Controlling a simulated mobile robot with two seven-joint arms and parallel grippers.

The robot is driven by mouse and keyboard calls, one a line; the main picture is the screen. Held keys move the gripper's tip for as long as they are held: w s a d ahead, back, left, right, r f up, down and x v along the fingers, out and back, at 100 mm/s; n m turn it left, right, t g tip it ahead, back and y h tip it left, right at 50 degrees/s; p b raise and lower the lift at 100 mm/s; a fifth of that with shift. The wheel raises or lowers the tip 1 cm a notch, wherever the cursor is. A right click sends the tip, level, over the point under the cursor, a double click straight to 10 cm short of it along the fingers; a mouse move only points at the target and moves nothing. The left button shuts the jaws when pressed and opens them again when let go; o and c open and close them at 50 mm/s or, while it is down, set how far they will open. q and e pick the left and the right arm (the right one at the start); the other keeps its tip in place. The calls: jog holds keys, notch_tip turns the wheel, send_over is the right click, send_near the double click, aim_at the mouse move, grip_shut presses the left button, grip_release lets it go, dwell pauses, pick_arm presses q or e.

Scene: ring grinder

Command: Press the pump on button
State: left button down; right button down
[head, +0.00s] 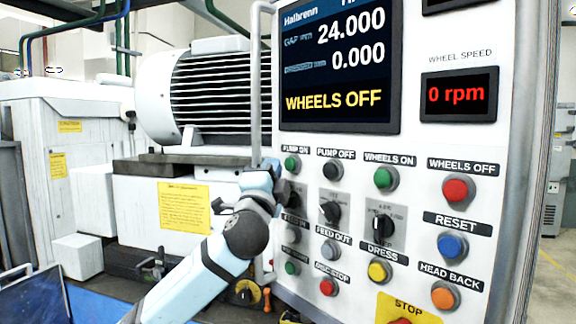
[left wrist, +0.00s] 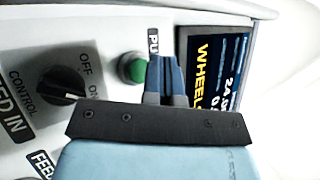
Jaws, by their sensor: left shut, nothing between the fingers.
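The green PUMP ON button (head: 292,163) is at the upper left of the white control panel's button rows, under its label. It also shows in the left wrist view (left wrist: 132,68), just left of my fingers. My left gripper (head: 271,168) is shut and empty, at the panel's left edge, a little left of the button. In the left wrist view its fingertips (left wrist: 166,60) lie beside the button, over part of the label. I cannot tell how far they stand off the panel. My right gripper is not in view.
The black PUMP OFF button (head: 333,170) sits right of PUMP ON, with a black control knob (head: 330,211) below it. The screen (head: 335,70) above reads WHEELS OFF. A grey vertical bar (head: 256,85) runs along the panel's left edge.

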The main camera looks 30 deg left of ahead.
pick_arm(q)
jog(key=shift+w, duration=0.15)
dwell(0.4)
jog(key=shift+w+d, duration=0.15)
jog(key=shift+w, duration=0.15)
jog(key=shift+w+d, duration=0.15)
jog(key=shift+w, duration=0.3)
dwell(0.8)
jog(key=shift+s, duration=0.15)
jog(key=shift+s+a, duration=0.25)
jog(key=shift+s, duration=0.45)
jog(key=shift+s, duration=0.1)
jog(key=s, duration=0.1)
jog(key=s+a, duration=0.1)
jog(key=s, duration=0.2)
jog(key=shift+s+a, duration=0.25)
jog(key=shift+a, duration=0.05)
dwell(0.7)
